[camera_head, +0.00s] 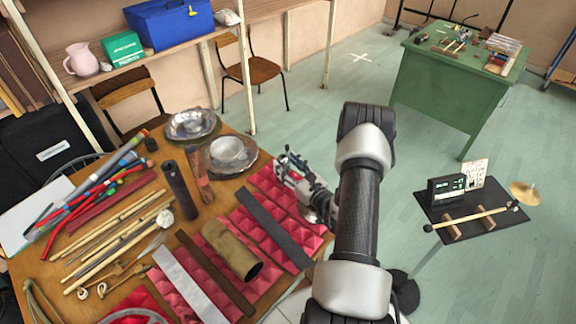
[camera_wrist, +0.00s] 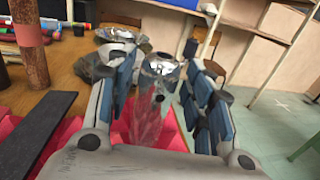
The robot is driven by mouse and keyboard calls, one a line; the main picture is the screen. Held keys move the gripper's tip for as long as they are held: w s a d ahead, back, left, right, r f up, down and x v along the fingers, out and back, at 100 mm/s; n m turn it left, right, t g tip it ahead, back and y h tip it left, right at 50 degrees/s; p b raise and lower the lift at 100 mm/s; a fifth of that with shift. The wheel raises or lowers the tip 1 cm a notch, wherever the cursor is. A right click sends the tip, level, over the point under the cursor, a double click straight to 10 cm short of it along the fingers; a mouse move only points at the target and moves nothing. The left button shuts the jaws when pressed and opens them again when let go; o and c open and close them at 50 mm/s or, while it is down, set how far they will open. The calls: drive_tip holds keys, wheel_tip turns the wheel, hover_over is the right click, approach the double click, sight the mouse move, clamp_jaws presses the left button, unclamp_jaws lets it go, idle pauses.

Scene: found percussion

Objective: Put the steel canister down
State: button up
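The steel canister (camera_wrist: 160,72) is shiny, with a bright silver top. In the wrist view it stands between the two fingers of my gripper (camera_wrist: 158,80), and its lower body picks up the red of the foam. The fingers appear closed against its sides. In the head view my gripper (camera_head: 292,172) is low over the right edge of the red foam mat (camera_head: 264,182). The canister is mostly hidden there by the gripper and my arm. I cannot tell whether its base touches the foam.
A metal bowl (camera_head: 228,150) on a plate and another metal dish (camera_head: 192,124) lie behind the gripper. A dark upright tube (camera_head: 179,190) and a rusty tube (camera_head: 198,172) stand to the left. A dark bar (camera_head: 272,229) and a brass-coloured tube (camera_head: 231,249) lie on the foam.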

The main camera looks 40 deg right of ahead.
drive_tip(key=shift+o, duration=0.7)
drive_tip(key=shift+r, duration=0.1)
